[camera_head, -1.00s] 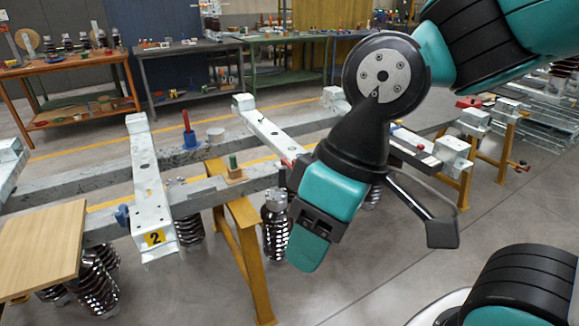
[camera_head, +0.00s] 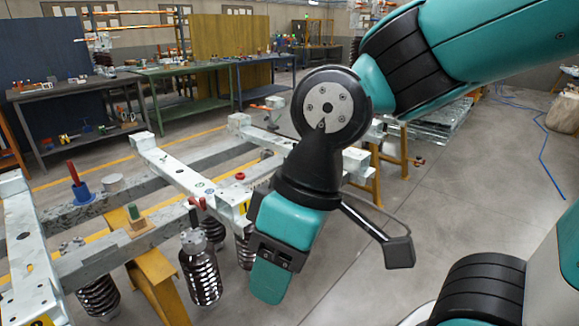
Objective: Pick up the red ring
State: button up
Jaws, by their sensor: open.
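My gripper (camera_head: 271,282) hangs at the end of my teal and black arm, in front of the frames and lower in the picture than the red piece. Its jaws are open. It is apart from the red piece, and nothing shows held in it. The fingertips are hard to make out from this side.
Ribbed dark insulators (camera_head: 200,268) hang under the beams, close left of my gripper. A red rod in a blue base (camera_head: 81,190), a white cup (camera_head: 112,182) and a green block (camera_head: 133,211) stand on the beams. A yellow trestle (camera_head: 157,288) supports them.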

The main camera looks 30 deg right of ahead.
aim_at(240, 176)
jog(key=z, duration=0.6)
jog(key=i, duration=0.55)
jog(key=z, duration=0.5)
jog(key=i, duration=1.45)
jog(key=u, duration=1.1)
jog(key=i, duration=0.4)
jog(key=u, duration=0.5)
